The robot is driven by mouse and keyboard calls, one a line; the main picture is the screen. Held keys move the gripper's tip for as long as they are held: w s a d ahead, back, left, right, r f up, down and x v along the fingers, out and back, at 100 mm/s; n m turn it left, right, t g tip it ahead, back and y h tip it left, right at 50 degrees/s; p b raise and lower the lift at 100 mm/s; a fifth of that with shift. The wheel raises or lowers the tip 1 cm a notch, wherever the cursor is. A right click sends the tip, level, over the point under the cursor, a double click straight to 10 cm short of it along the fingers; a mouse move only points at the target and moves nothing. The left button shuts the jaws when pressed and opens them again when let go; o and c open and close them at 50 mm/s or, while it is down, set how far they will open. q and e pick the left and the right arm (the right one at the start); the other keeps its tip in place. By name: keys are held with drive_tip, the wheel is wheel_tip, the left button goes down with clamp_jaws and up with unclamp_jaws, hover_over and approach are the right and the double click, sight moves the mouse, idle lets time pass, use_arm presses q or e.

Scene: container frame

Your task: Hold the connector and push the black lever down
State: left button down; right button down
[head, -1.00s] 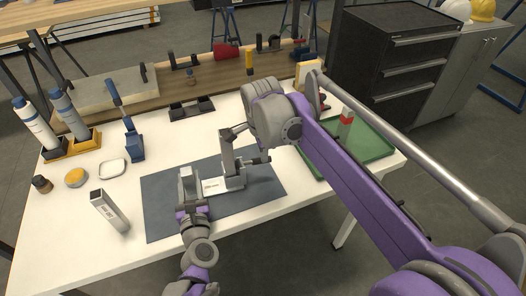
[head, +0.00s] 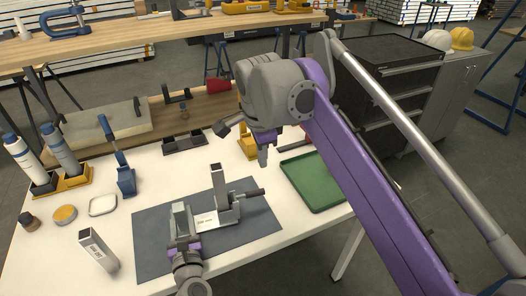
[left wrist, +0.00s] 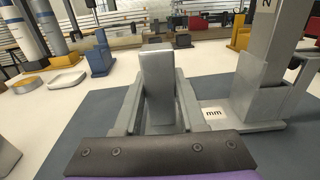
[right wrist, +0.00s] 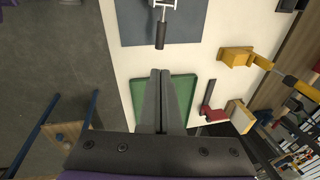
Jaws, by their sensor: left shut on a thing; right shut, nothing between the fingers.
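The grey metal connector stands on a dark mat, with an upright post (head: 219,186) and a white labelled plate at its foot. The black lever (head: 249,192) sticks out to the right from the post, roughly level. My left gripper (head: 182,226) is shut on a grey upright block (left wrist: 157,85) at the plate's left side; whether block and post are one piece is unclear. My right gripper (head: 263,157) is shut and empty, above and behind the lever. In the right wrist view its fingertips (right wrist: 160,72) are apart from the lever (right wrist: 161,36).
A green tray (head: 322,196) lies right of the mat (head: 153,238). A loose metal tube (head: 98,250), dishes, bottles and a blue-handled tool (head: 124,178) stand on the left. A yellow holder (right wrist: 236,57) is behind. My right arm covers part of the table's right side.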

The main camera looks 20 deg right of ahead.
drive_tip(key=shift+v, duration=1)
drive_tip(key=shift+d, duration=0.15)
use_arm(q)
drive_tip(key=shift+c, duration=2)
unclamp_jaws()
drive_tip(key=shift+s, duration=0.1)
